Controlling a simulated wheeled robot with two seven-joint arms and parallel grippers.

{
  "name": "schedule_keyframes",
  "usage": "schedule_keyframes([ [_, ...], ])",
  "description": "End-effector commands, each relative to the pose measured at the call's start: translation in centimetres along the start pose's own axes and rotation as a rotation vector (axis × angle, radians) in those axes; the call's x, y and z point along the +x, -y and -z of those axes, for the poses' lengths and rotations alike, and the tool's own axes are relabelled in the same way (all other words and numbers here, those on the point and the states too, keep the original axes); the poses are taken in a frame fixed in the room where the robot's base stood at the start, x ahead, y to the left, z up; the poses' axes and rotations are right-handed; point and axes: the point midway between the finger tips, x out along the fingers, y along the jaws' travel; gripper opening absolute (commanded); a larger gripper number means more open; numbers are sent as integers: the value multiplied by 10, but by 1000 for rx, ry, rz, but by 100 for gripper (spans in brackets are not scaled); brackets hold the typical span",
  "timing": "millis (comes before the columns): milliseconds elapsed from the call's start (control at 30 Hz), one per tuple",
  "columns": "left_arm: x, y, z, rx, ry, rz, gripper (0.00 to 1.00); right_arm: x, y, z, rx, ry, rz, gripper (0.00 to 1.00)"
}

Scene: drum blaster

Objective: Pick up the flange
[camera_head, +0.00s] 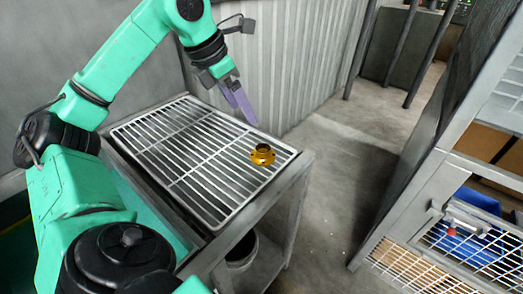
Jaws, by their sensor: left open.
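The flange (262,155) is a small gold-coloured round part with a raised collar. It sits upright on the slatted metal rack (180,150), near the rack's right end. My left gripper (243,112) has purple fingers pointing down and to the right. It is open and empty, above and a little behind the flange, apart from it. The gap between the fingers is hard to see from this angle. My right gripper is not in view.
The rack lies on a grey metal table (300,165) beside a corrugated wall (285,65). A dark bucket (242,250) stands beneath. A metal cabinet (400,205) with mesh doors and blue contents stands at right. Bare floor (335,190) lies between table and cabinet.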

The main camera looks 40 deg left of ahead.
Motion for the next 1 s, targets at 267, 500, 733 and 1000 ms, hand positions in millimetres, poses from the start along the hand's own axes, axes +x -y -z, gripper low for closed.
schedule_keyframes([
  [267, 68, 0, 4, 0, -11, 0, 86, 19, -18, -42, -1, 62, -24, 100],
  [500, 102, 0, 2, 0, -9, 2, 86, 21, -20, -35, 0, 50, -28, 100],
  [733, 139, 0, 0, 1, -8, 3, 86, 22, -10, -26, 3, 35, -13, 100],
  [1000, 141, 0, 0, 1, -6, 2, 64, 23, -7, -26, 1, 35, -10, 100],
])
